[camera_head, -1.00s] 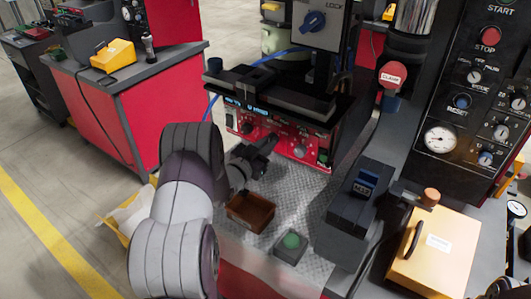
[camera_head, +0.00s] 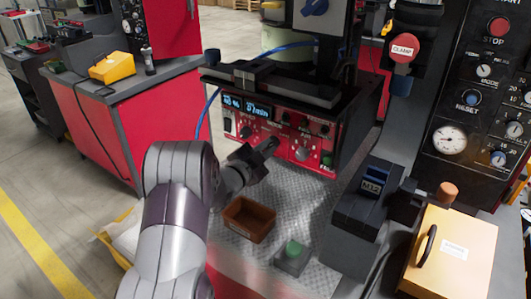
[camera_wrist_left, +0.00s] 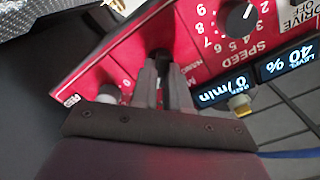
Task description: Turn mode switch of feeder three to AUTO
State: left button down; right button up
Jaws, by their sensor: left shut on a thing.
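The red feeder panel (camera_head: 285,140) has lit displays, a row of knobs and a green button. In the head view my left gripper (camera_head: 270,146) reaches its front from the left. In the left wrist view, my gripper's fingers (camera_wrist_left: 163,75) are shut on a small dark switch knob (camera_wrist_left: 160,54) on the red face. The fingers hide most of the knob and part of the lettering beside it, so its setting cannot be read. The black speed knob (camera_wrist_left: 241,18) and a pale knob (camera_wrist_left: 108,94) sit on either side, apart from the fingers. My right gripper is out of view.
Below the panel are a brown bin (camera_head: 249,220) and a green button box (camera_head: 293,255) on the metal plate. A dark block (camera_head: 362,205) and a yellow box (camera_head: 455,250) stand to the right. A black control panel (camera_head: 475,120) rises at far right.

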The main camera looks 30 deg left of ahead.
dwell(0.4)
pick_arm(q)
jog(key=c, duration=1.1)
grip_release()
jog(key=s, duration=0.8)
jog(key=s+a, duration=0.1)
jog(key=s, duration=0.3)
jog(key=shift+s, duration=0.35)
